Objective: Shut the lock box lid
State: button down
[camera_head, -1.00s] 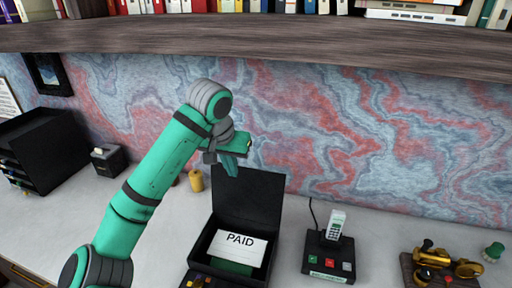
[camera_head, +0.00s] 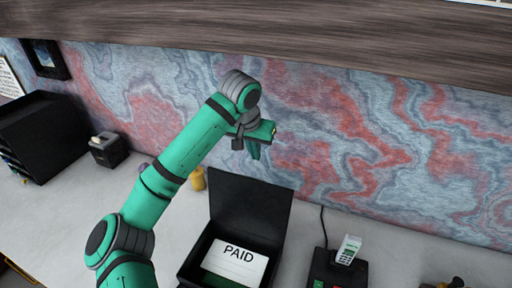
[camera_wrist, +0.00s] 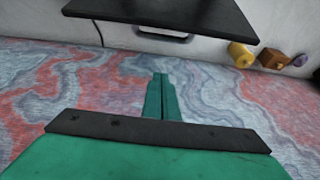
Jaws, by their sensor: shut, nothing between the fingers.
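The black lock box (camera_head: 192,262) sits on the desk with its lid (camera_head: 250,208) standing open, tilted up toward the wall. A white card marked PAID (camera_head: 236,263) rests inside. My gripper (camera_head: 254,152) is above and behind the top edge of the lid, near the wall, apart from the lid as far as I can tell. In the wrist view, my gripper's fingers (camera_wrist: 161,97) are pressed together and empty. The dark lid (camera_wrist: 165,12) shows beyond them at the top, with a handle-like loop (camera_wrist: 165,35) below its edge.
A black tray stack (camera_head: 40,135) and small black holder (camera_head: 108,150) stand left. A wooden shelf (camera_head: 300,38) overhangs.

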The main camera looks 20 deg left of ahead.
jog(key=shift+s+a+f, duration=0.1)
jog(key=shift+s+f, duration=0.3)
jog(key=shift+f, duration=0.4)
jog(key=shift+s+a+f, duration=0.1)
jog(key=shift+s+f, duration=0.3)
jog(key=shift+f, duration=0.45)
jog(key=shift+s+f, duration=0.4)
jog(key=shift+f, duration=0.4)
jog(key=shift+w, duration=0.1)
